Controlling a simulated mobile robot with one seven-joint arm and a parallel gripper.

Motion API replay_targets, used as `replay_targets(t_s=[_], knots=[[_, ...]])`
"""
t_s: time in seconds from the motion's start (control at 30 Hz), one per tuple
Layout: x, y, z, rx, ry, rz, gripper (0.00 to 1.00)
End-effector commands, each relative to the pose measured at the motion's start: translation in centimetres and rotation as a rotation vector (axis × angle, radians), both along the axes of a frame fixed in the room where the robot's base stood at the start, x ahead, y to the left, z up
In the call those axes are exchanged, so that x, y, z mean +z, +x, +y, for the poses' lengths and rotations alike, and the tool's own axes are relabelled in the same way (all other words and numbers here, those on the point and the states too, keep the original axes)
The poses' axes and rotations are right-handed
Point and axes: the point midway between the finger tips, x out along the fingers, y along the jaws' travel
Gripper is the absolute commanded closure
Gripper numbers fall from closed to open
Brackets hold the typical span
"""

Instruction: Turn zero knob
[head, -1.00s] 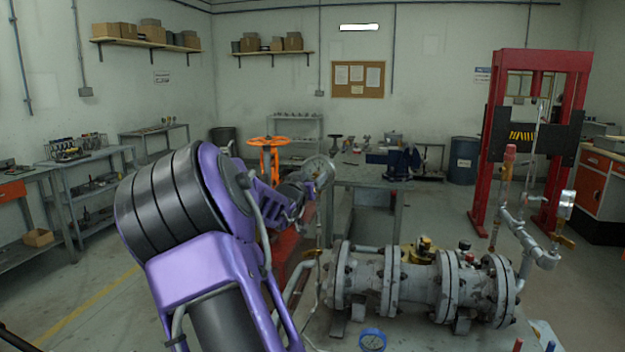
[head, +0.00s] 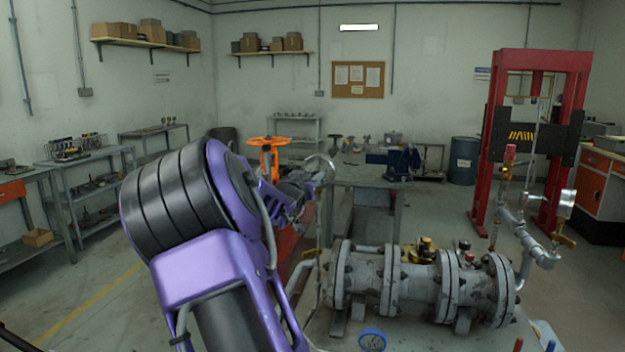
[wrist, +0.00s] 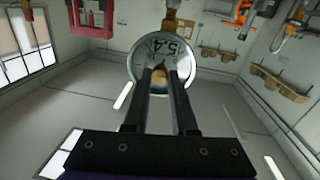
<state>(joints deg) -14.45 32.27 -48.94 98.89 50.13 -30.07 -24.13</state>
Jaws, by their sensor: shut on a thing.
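In the wrist view a round silver gauge (wrist: 146,58) with a pale face shows upside-down digits that look like 5.4. In the head view the rim of the gauge (head: 322,158) shows at the end of my purple arm, seen nearly edge-on. My gripper's tips and the knob cannot be made out there.
A large grey flanged valve body (head: 420,285) lies on the bench right of my arm. A blue gauge (head: 372,339) is at its front. Pipes with another gauge (head: 567,204) rise at right, before a red press frame (head: 578,90). An orange handwheel (head: 268,143) stands behind my arm.

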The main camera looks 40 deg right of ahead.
Motion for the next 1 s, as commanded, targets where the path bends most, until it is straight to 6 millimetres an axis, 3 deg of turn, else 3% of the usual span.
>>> replay_targets(t_s=[1.0], knots=[[-0.08, -0.13, -0.10, -0.001, 0.545, -0.637, 1.00]])
